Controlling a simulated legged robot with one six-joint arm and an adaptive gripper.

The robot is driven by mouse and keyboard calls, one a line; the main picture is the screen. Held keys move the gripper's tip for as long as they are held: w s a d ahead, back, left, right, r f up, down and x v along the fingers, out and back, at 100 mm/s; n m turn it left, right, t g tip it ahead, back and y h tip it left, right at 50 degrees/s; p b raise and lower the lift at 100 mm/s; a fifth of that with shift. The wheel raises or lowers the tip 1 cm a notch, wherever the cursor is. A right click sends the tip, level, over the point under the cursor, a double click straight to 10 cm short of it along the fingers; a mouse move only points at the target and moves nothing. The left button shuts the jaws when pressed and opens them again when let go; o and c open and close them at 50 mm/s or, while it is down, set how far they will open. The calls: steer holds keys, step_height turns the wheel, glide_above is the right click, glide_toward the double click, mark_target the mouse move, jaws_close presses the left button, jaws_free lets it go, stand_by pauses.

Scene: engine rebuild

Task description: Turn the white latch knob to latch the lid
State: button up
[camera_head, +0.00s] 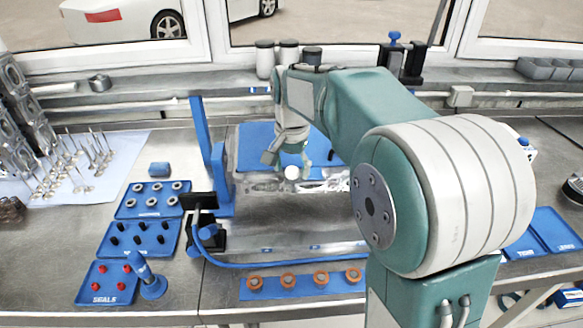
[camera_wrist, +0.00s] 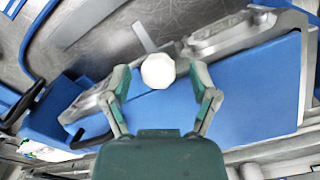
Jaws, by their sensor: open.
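The white latch knob (camera_wrist: 158,71) is a round faceted piece at the edge of the blue lid (camera_wrist: 252,88). In the head view the knob (camera_head: 292,173) shows at the front of the lid (camera_head: 254,148), just below my gripper (camera_head: 289,162). In the wrist view my gripper (camera_wrist: 161,82) is open, with one finger on each side of the knob and visible gaps between fingers and knob. The knob lies level with the fingertips in the picture; its depth between them is unclear. My arm hides the right part of the lid in the head view.
A blue upright post (camera_head: 201,135) and a black device (camera_head: 199,202) stand left of the lid. Blue trays (camera_head: 123,241) of small parts lie further left. A blue strip (camera_head: 304,293) with several orange-brown rings lies in front. Bare metal bench shows between them.

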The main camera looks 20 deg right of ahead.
jaws_close()
steer(key=shift+n, duration=0.4)
steer(key=n, duration=0.3)
steer(key=shift+a+n+h, duration=0.1)
steer(key=shift+n+h, duration=0.2)
steer(key=shift+h, duration=0.1)
steer(key=n+h, duration=0.1)
steer(key=n, duration=0.3)
steer(key=shift+n, duration=0.3)
steer(key=n+t, duration=0.1)
steer(key=n, duration=0.3)
steer(key=shift+s+h, duration=0.1)
steer(key=shift+h, duration=0.3)
steer(key=n+t, duration=0.1)
steer(key=n, duration=0.3)
steer(key=shift+n, duration=0.5)
